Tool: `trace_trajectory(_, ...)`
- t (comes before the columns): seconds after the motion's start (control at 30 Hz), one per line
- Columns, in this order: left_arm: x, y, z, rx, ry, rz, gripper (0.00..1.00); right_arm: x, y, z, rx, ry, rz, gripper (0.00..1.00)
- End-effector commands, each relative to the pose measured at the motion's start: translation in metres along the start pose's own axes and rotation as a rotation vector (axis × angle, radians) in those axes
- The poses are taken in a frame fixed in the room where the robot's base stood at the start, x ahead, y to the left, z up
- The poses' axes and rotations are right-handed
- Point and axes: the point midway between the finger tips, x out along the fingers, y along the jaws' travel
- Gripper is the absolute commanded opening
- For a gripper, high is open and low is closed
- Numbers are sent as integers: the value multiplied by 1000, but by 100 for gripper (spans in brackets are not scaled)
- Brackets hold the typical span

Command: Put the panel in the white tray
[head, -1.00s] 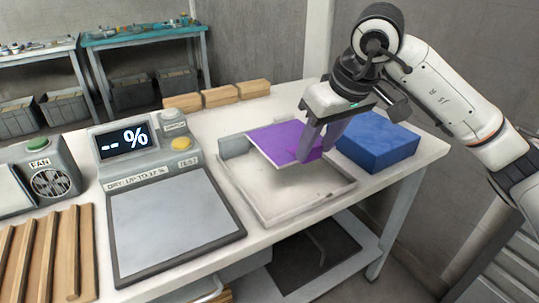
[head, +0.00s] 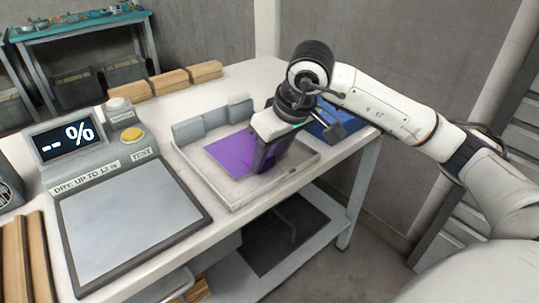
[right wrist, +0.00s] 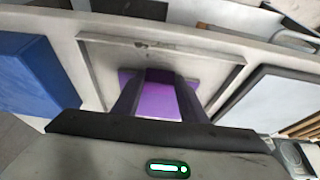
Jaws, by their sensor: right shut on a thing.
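The purple panel (head: 230,153) is a thin flat piece inside the outline of the white tray (head: 239,202). My right gripper (head: 262,166) is shut on the panel's right edge. The right wrist view shows the panel (right wrist: 160,100) between the two dark fingers (right wrist: 158,95), with the tray (right wrist: 215,62) beneath and around it. The panel looks low and nearly level; I cannot tell whether it touches the tray floor. My left gripper is not in view.
A blue block (head: 328,128) stands right of the tray, partly behind my arm. A tester with a screen (head: 66,142) and a grey plate (head: 130,220) is on the left. Wooden blocks (head: 170,83) lie at the back.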

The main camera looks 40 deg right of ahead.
Motion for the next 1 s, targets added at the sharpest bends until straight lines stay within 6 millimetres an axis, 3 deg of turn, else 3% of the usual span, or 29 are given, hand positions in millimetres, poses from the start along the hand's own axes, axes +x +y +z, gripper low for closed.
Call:
trace_trajectory(0.17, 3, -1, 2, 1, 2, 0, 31, 4, 0, 2, 0, 0, 0, 15)
trace_trajectory(0.2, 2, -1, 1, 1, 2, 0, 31, 2, 0, 1, 0, -1, 0, 45)
trace_trajectory(0.3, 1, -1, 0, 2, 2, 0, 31, 2, 0, 1, 0, -1, 0, 57)
trace_trajectory(0.67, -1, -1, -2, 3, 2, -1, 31, -4, 0, -1, 0, 0, 0, 57)
trace_trajectory(0.77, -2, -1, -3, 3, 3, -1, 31, -18, 1, -2, 1, 3, 1, 57)
trace_trajectory(1.0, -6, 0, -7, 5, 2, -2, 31, -71, 0, -2, 1, 6, 1, 57)
